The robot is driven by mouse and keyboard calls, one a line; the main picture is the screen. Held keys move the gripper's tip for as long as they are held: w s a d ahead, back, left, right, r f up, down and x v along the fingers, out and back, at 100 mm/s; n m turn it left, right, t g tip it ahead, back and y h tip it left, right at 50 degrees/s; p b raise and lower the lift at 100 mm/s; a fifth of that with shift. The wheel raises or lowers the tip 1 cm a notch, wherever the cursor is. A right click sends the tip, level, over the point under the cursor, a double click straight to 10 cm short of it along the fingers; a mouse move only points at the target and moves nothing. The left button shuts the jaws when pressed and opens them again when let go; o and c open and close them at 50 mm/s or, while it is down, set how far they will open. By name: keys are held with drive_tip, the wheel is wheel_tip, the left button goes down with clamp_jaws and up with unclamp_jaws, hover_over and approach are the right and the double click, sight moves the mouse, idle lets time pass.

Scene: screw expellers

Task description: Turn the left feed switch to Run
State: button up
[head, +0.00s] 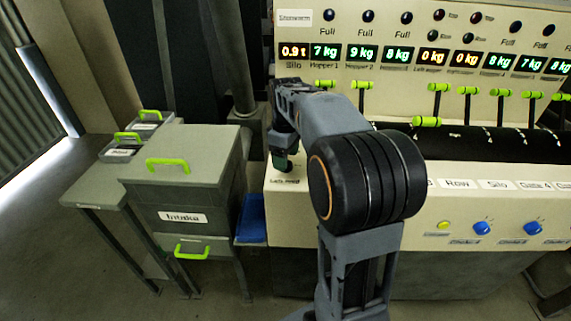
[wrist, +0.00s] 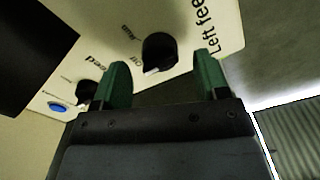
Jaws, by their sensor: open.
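The left feed switch (wrist: 160,48) is a black round knob on the cream panel, beside the "Left feed" lettering in the wrist view. In the head view my gripper (head: 283,158) points down over the panel's left end; the knob is largely hidden there.
A second black knob (wrist: 86,91) and a blue button (wrist: 58,107) lie to the left in the wrist view. In the head view, green-handled levers (head: 427,121) stand behind to the right. A grey Intake cabinet (head: 185,180) stands to the left.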

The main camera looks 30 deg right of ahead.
drive_tip(key=shift+f, duration=1.05)
drive_tip(key=c, duration=0.9)
